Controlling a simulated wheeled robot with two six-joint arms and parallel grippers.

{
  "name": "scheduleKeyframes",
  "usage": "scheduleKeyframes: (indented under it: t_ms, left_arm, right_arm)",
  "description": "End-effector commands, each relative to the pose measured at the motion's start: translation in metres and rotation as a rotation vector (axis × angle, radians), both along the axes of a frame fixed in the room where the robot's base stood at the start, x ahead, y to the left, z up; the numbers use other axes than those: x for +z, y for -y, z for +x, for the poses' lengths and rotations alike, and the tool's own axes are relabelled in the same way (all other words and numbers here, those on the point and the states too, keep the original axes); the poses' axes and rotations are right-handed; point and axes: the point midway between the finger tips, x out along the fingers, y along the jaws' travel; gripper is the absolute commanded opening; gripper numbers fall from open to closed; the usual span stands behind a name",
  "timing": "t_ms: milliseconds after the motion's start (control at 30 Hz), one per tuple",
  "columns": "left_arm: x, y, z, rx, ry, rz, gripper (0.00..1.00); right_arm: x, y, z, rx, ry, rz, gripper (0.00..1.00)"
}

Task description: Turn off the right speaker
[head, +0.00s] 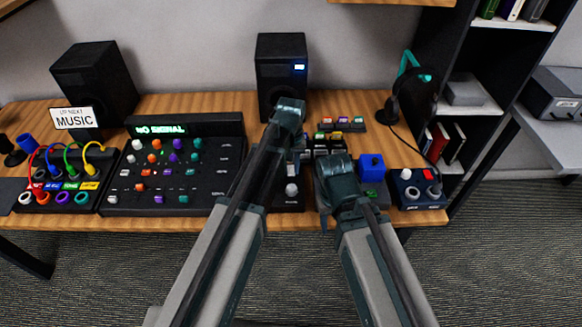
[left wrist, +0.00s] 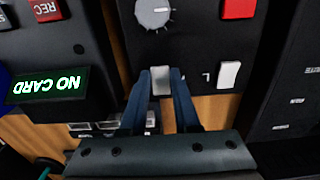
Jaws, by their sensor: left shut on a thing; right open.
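The right speaker (head: 280,48) is a black box standing at the back of the desk, with a lit blue-white indicator (head: 299,67) on its front. The left speaker (head: 95,78) shows no light. My left gripper (left wrist: 160,78) is shut around a small white rocker switch (left wrist: 161,84) on a dark panel (left wrist: 198,45). A second white switch (left wrist: 229,74) is beside it, with a small letter between them. In the head view my left arm largely hides this panel. My right gripper (head: 338,178) hangs over the desk front; its fingers are hard to see.
A grey knob (left wrist: 154,12) and a red button (left wrist: 238,9) are on the same panel. A "NO CARD" display (left wrist: 47,85) is close by. The mixer (head: 170,199) is left of my arms; a blue cube-topped box (head: 371,167) and headphones (head: 412,100) are right.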

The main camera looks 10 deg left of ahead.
Motion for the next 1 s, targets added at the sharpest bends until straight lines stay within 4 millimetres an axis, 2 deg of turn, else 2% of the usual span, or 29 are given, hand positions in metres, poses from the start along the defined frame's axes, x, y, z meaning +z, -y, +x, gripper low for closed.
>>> scheduleKeyframes:
  t_ms: [133, 433, 767, 800, 967, 1000]
  left_arm:
    - [0.000, 0.000, 0.004, 0.001, -0.031, -0.004, 0.00]
    - [0.000, -0.001, 0.010, 0.001, -0.237, -0.034, 0.00]
    - [0.002, -0.001, 0.007, 0.000, -0.259, -0.037, 0.00]
    - [0.002, -0.001, 0.007, 0.000, -0.259, -0.037, 0.32]
    - [0.002, -0.001, 0.007, 0.000, -0.258, -0.037, 0.60]
    - [0.002, -0.001, 0.007, 0.000, -0.258, -0.037, 0.60]
  right_arm:
    - [0.000, 0.000, 0.000, 0.000, 0.000, 0.000, 0.50]
    - [-0.006, 0.000, 0.000, 0.000, 0.000, 0.000, 0.50]
    - [-0.006, 0.000, 0.000, 0.000, 0.000, 0.000, 0.50]
    - [-0.006, 0.000, 0.000, 0.000, 0.000, 0.000, 0.50]
    - [-0.006, 0.000, 0.000, 0.000, 0.000, 0.000, 0.50]
    - [-0.006, 0.000, 0.000, 0.000, 0.000, 0.000, 0.50]
